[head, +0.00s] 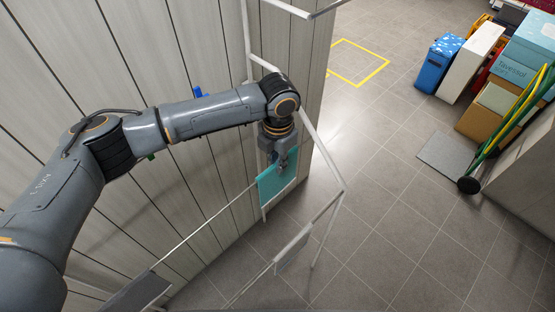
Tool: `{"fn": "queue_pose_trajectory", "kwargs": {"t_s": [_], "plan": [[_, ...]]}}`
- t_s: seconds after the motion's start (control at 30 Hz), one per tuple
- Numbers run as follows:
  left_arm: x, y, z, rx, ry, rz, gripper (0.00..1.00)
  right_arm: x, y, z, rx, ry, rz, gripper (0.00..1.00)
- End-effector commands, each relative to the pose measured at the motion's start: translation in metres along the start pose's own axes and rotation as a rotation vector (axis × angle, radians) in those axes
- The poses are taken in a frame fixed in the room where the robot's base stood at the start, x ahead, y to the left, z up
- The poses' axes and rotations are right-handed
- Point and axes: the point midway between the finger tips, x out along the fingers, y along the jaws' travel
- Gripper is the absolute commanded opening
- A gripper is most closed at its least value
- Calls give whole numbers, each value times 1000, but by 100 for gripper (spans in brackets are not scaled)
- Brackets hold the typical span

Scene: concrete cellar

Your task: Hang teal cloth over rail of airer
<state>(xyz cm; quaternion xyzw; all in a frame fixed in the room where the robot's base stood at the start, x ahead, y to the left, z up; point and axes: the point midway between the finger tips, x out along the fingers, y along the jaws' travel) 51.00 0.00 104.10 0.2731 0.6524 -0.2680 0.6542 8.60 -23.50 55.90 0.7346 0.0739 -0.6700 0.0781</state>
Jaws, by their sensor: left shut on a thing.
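The teal cloth (279,184) hangs in the middle of the head view. My left gripper (279,160) points down from above and is shut on the cloth's upper part. The white airer (326,160) stands by the panelled wall, with thin rails running toward the lower left. One rail (208,221) meets the cloth's left edge in the picture. I cannot tell whether the cloth lies over this rail or hangs in front of it. My right gripper is not in view.
A grey cloth (139,292) and a pale piece (293,249) hang on the airer's lower parts. The panelled wall (150,45) is close behind my left arm. Boxes (495,97) and a green hand truck (511,127) stand at the right. The tiled floor between is clear.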

Motion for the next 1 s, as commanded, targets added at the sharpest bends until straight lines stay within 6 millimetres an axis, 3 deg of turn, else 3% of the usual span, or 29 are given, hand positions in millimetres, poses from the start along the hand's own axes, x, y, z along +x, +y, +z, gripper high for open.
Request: {"fn": "queue_pose_trajectory", "kwargs": {"t_s": [0.33, 0.4, 0.5, 0.83, 1.0], "plan": [[5, 0, 0, 0, -1, 0, 0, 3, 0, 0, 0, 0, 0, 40], [5, 0, 0, 0, -1, 0, 21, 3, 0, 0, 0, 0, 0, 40], [4, 0, 0, 0, -1, 0, 38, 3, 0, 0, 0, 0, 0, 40], [2, 0, 0, 0, -1, 0, 38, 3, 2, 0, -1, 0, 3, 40], [-21, 1, 1, 1, -4, 2, 38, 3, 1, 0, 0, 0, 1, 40]]}}
